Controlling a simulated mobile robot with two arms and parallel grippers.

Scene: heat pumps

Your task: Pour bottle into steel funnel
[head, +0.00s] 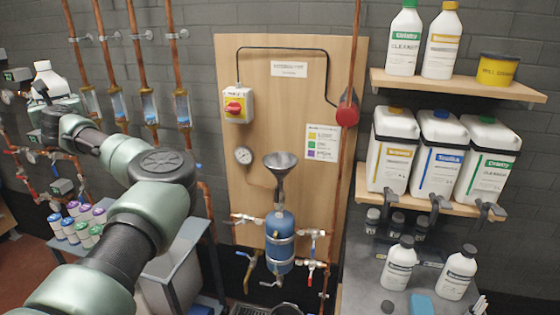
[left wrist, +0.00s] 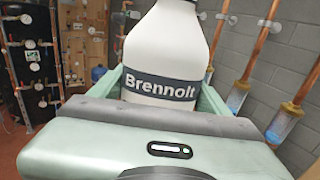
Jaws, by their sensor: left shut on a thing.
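The steel funnel (head: 282,162) stands upright above the blue tank (head: 279,240) on the wooden panel, mid-picture in the head view. My left gripper (head: 50,95) is far to the left of the funnel, at the end of my outstretched arm. It is shut on a white bottle (head: 49,76) with a dark band reading "Brennolt". In the left wrist view the bottle (left wrist: 165,50) fills the space between the green fingers and looks about upright. Its top is cut off there. My right gripper is in neither view.
Copper pipes with blue-filled glass tubes (head: 117,106) run between the bottle and the panel. A grey cart (head: 175,262) is below. Shelves with canisters (head: 390,150) and bottles are at the right, above a worktop (head: 365,275). Small bottles (head: 83,228) stand at lower left.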

